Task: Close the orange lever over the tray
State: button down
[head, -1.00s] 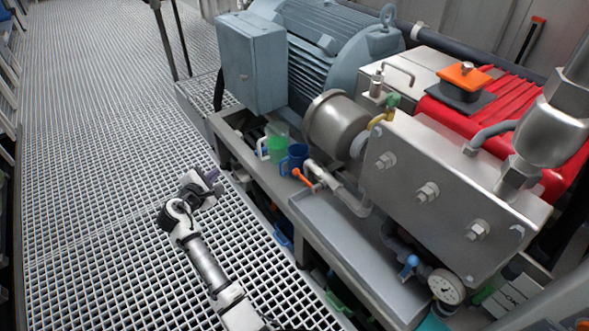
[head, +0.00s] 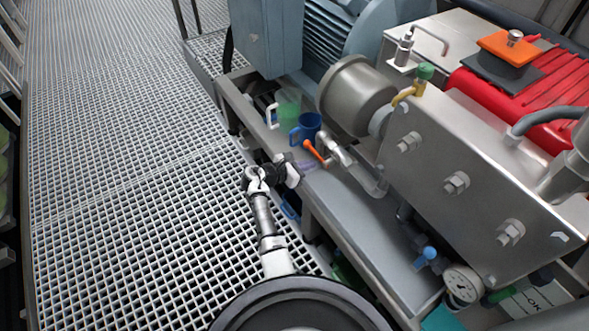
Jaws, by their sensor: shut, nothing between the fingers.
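The orange lever (head: 314,150) sticks out toward the left from the silver pipe valve (head: 334,150), slanting over the upper end of the grey metal tray (head: 345,222). My gripper (head: 306,166) is at the tray's left edge, just below and to the left of the lever. Its fingers look dark and small here; they are shut and hold nothing. A small gap seems to lie between the fingertips and the lever, but I cannot tell whether they touch.
A blue mug (head: 307,128) and a green cup (head: 288,114) stand just beyond the lever. A steel block (head: 455,180) with bolts rises right of the tray. A blue-handled valve (head: 427,255) and a gauge (head: 463,286) sit lower right. The grating floor (head: 130,190) at left is clear.

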aim_at(316, 154)
jog(key=shift+w+r+p, duration=0.1)
jog(key=shift+r+p, duration=0.4)
jog(key=shift+r, duration=1.45)
jog(key=shift+w+r, duration=0.1)
jog(key=shift+r+m, duration=0.15)
jog(key=shift+m, duration=0.15)
